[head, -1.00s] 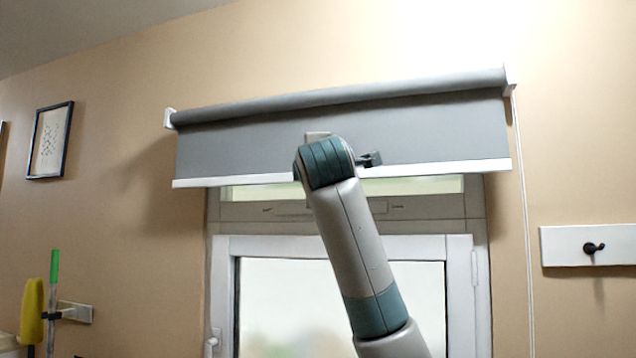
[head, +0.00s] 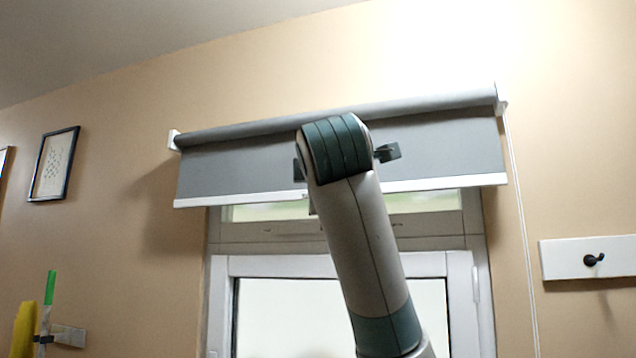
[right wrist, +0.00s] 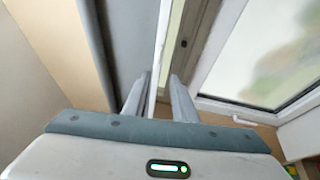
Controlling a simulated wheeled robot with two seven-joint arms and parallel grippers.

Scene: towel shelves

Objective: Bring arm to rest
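My right arm rises from the bottom of the head view in front of a grey roller blind (head: 235,170) with a white bottom bar (head: 440,183). My right gripper is mostly hidden behind its own wrist there. In the right wrist view its two fingers (right wrist: 160,98) stand apart, so it is open. The blind's white bar (right wrist: 160,45) runs toward the gap between the fingers, close to the left one. I cannot tell whether the fingers touch it. My left gripper is in neither view.
A window frame (head: 215,290) stands below the blind. A pull cord (head: 522,210) hangs at the blind's right end. A white hook board (head: 560,258) is on the right wall, a picture frame (head: 42,165) on the left. Green and yellow handled tools (head: 50,288) hang at lower left.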

